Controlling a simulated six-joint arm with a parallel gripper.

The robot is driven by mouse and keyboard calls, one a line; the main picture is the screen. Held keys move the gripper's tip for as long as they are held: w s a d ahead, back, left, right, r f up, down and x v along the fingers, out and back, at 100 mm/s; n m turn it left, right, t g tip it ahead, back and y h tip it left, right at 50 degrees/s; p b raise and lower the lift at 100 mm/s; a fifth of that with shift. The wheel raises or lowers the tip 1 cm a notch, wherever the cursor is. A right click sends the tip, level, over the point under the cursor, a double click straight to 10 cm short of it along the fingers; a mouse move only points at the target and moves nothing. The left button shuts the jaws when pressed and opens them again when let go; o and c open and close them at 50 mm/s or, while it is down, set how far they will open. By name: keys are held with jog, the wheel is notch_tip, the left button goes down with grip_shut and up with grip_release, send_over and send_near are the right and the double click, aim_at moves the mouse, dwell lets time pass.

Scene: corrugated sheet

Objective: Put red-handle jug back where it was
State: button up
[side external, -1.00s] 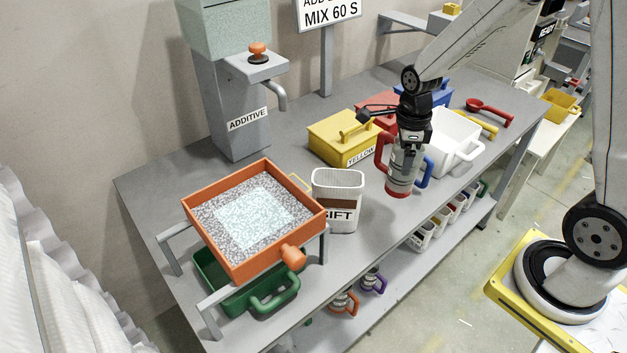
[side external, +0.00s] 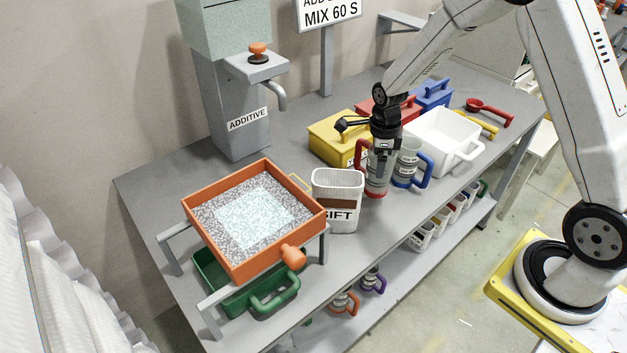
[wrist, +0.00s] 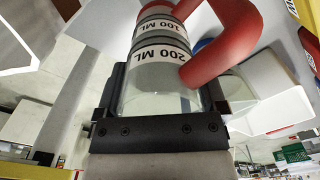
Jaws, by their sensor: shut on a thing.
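The red-handle jug (side external: 376,183) is a clear cylinder with grey bands and a red base. In the side view it is upright at the bench's front part, between the SIFT container (side external: 337,190) and the blue-handle jug (side external: 407,164). My gripper (side external: 381,160) is above it and shut on it. I cannot tell if its base touches the bench. In the wrist view the jug (wrist: 160,75) fills the space between my fingers, with 100 ML and 200 ML labels and its red handle (wrist: 225,45) to the right.
A yellow lidded box (side external: 332,136) stands behind the jug, and a white bin (side external: 440,135) to its right. An orange sieve tray (side external: 265,255) is on a stand at the left. The bench's front edge is near the jug.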

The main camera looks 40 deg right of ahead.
jog(key=shift+w+f, duration=0.25)
jog(key=shift+f, duration=1.6)
jog(key=shift+f, duration=0.15)
jog(key=o, duration=1.1)
jog(key=shift+r, duration=6.2)
